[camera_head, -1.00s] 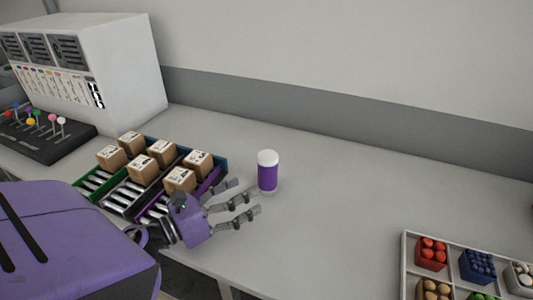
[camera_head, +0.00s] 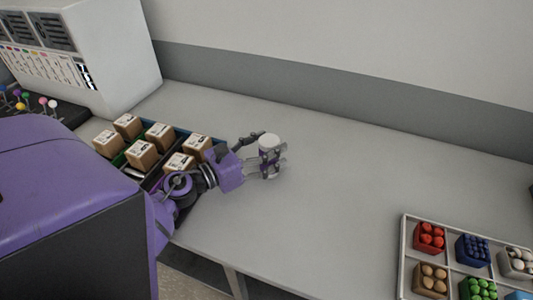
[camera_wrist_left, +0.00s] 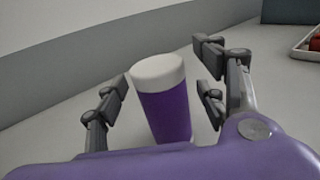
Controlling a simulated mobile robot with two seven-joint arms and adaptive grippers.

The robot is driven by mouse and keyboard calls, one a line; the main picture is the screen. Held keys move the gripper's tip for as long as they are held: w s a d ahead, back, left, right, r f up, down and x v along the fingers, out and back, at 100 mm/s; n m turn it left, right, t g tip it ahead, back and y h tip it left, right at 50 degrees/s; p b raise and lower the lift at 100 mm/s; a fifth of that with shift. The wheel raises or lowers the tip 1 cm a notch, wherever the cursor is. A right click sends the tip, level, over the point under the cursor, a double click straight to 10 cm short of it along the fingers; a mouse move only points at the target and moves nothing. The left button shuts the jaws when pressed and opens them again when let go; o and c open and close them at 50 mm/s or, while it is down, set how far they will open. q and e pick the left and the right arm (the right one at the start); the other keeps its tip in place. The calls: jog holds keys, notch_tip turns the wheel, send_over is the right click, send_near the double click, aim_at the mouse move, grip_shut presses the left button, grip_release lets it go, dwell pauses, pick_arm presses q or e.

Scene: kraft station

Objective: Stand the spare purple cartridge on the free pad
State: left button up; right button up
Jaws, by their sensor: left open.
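The purple cartridge (camera_head: 268,153) with a white cap stands upright on the grey table. It also shows in the left wrist view (camera_wrist_left: 164,105), tilted by the camera's angle. My left gripper (camera_head: 268,158) is open around the cartridge, with its fingers on both sides of it. In the left wrist view the gripper (camera_wrist_left: 162,92) shows gaps between the fingers and the cartridge. The lower part of the cartridge is partly hidden by the fingers in the head view. No free pad can be made out. My right gripper is out of view.
Colored trays with several cardboard boxes (camera_head: 142,152) stand left of the gripper. A white machine (camera_head: 120,70) and a panel with colored knobs (camera_head: 62,112) are at the left. A divided tray (camera_head: 404,240) of colored balls is at the lower right. The table's middle is clear.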

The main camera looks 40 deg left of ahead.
pick_arm(q)
jog(key=shift+w+d+f, duration=0.1)
jog(key=shift+w, duration=0.15)
jog(key=c, duration=1.3)
jog(key=shift+c, duration=1.3)
